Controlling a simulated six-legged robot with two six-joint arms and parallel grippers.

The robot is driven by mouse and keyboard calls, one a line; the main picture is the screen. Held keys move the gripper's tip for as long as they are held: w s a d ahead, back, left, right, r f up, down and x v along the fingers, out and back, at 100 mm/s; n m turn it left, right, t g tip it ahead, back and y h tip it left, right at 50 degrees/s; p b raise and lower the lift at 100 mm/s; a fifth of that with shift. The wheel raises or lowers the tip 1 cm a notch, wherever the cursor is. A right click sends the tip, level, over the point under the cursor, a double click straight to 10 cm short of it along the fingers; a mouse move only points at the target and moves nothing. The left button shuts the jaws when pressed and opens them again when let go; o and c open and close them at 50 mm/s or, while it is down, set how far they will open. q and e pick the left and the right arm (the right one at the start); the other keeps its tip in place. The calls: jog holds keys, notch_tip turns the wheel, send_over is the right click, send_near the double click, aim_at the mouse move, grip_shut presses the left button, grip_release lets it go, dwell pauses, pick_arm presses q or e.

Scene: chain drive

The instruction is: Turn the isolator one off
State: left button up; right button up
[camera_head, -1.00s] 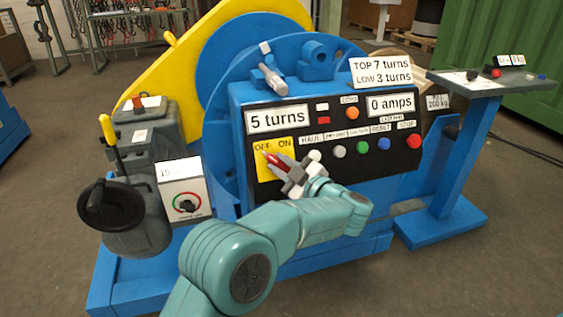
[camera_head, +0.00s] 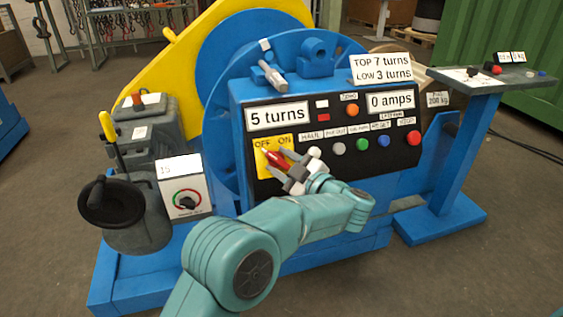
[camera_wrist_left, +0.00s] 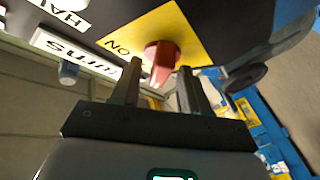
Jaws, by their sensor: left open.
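The isolator is a yellow plate (camera_head: 262,172) marked OFF and ON at the left end of the black control panel, with a red handle (camera_head: 274,160). In the head view the handle slants up-left towards the OFF label. My left gripper (camera_head: 279,160) is at the plate with its fingers spread on either side of the handle, and partly hides it. The left wrist view shows the red handle (camera_wrist_left: 161,60) just beyond and between the open fingertips (camera_wrist_left: 158,82), with a gap to each finger. My right gripper is not in view.
The black panel (camera_head: 330,172) has several coloured buttons right of the isolator and displays reading "5 turns" (camera_head: 277,116) and "0 amps" (camera_head: 390,101). A white dial box (camera_head: 184,187) and a black handwheel (camera_head: 111,203) stand at left. A blue-legged stand (camera_head: 460,160) is at right.

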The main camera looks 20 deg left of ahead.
pick_arm(q)
jog(key=p+v, duration=0.2)
jog(key=v, duration=0.9)
jog(key=shift+s+d+p, duration=0.25)
jog(key=shift+d+p, duration=0.1)
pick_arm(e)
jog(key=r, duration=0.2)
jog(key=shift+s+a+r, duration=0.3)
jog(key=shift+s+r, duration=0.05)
